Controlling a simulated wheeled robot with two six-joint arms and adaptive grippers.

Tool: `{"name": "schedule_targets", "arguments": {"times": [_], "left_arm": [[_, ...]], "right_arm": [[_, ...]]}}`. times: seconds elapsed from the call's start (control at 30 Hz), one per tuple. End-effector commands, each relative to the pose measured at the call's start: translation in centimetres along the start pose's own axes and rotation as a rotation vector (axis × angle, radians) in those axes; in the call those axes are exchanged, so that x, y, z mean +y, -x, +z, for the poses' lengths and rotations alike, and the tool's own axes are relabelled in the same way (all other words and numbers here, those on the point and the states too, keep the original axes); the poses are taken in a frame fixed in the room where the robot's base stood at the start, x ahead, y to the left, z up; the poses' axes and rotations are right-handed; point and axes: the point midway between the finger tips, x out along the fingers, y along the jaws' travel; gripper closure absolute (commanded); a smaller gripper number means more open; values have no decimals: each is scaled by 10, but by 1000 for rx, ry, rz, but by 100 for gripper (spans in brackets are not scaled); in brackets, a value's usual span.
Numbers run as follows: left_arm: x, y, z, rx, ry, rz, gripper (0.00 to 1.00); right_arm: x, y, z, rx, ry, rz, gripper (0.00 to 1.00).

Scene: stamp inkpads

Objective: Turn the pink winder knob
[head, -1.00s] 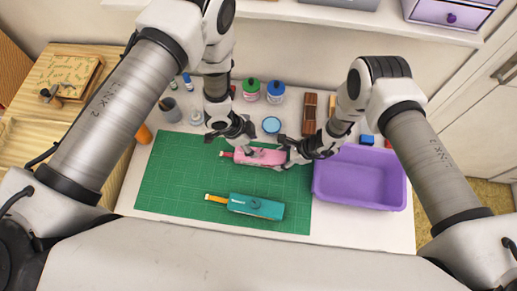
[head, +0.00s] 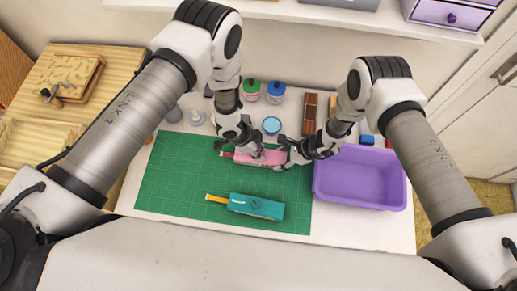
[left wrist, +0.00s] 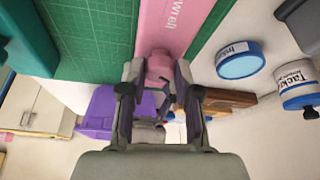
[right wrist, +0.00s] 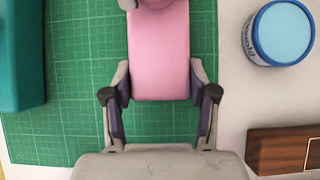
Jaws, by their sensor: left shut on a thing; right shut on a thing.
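The pink inkpad device (head: 272,157) lies at the back right of the green cutting mat (head: 165,185). In the left wrist view its pink winder knob (left wrist: 160,66) stands on its body, between the fingertips of my left gripper (left wrist: 156,75), which is shut on it. In the head view my left gripper (head: 248,150) comes down over the device's middle and hides the knob. My right gripper (head: 288,152) is shut on the right end of the pink body. The right wrist view shows that pink body (right wrist: 160,60) between the fingertips.
A teal device (head: 256,206) with an orange strip lies nearer on the mat. A purple bin (head: 360,198) stands right of the mat. Behind are a round blue-lidded tin (head: 271,125), green- and blue-lidded jars (head: 251,87) and a brown wooden piece (head: 309,108).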

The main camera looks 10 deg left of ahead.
Motion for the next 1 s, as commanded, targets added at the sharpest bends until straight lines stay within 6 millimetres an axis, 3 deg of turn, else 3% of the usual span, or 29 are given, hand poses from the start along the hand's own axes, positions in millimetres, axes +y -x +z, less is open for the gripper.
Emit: {"name": "schedule_targets", "arguments": {"times": [0.37,1.0], "left_arm": [[-1,0,-1,2,-127,52,100],[-5,-1,-3,3,-660,270,100]], "right_arm": [[0,0,0,-1,1,1,73],[0,0,1,-2,2,1,73]]}}
